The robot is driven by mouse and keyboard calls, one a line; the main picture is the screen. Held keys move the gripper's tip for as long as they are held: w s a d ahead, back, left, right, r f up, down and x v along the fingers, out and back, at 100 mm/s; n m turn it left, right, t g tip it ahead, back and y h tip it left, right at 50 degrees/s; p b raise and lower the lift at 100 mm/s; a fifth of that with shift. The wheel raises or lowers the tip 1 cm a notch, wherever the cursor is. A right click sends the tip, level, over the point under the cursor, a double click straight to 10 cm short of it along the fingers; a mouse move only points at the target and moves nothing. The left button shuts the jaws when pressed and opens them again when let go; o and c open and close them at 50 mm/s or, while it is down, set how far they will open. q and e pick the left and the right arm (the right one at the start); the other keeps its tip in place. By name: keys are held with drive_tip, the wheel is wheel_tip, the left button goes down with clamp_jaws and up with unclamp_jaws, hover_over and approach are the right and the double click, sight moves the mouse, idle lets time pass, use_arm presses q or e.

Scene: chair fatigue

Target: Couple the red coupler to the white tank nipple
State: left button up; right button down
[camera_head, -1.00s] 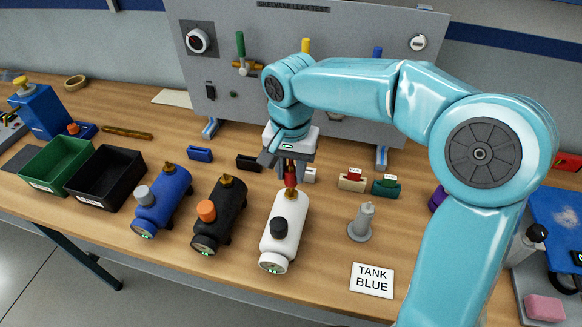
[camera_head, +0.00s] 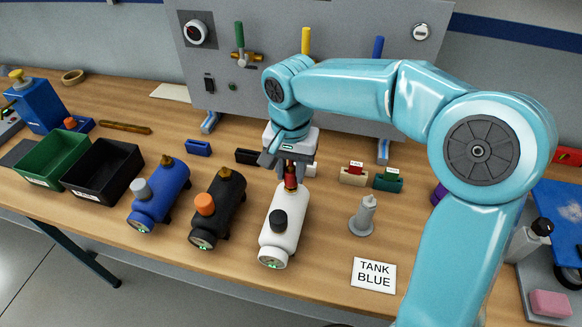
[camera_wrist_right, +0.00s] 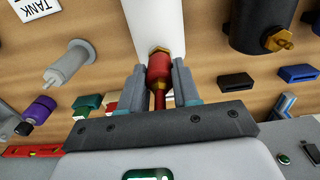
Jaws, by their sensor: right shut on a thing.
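My right gripper (camera_head: 289,175) is shut on the red coupler (camera_head: 290,184) just above the back end of the white tank (camera_head: 279,238). In the right wrist view, the fingers of the right gripper (camera_wrist_right: 158,83) flank the red coupler (camera_wrist_right: 158,67). There the coupler's front end meets the brass nipple (camera_wrist_right: 159,49) of the white tank (camera_wrist_right: 153,22), roughly in line with it. The coupler hides most of the nipple, and I cannot tell whether it is locked on. My left gripper is not in view.
A black tank (camera_head: 217,213) and a blue tank (camera_head: 160,196) lie left of the white tank. A grey stand (camera_head: 362,218) and a "TANK BLUE" card (camera_head: 374,275) are to its right. The grey panel (camera_head: 340,95) stands behind.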

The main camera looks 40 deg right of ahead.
sight(291, 166)
drive_tip(key=c, duration=0.7)
unclamp_jaws()
drive_tip(key=shift+f, duration=0.1)
drive_tip(key=shift+c, duration=0.2)
wheel_tip(291, 166, up, 16)
drive_tip(key=p, duration=0.1)
drive_tip(key=shift+r+p, duration=0.2)
drive_tip(key=shift+p, duration=0.2)
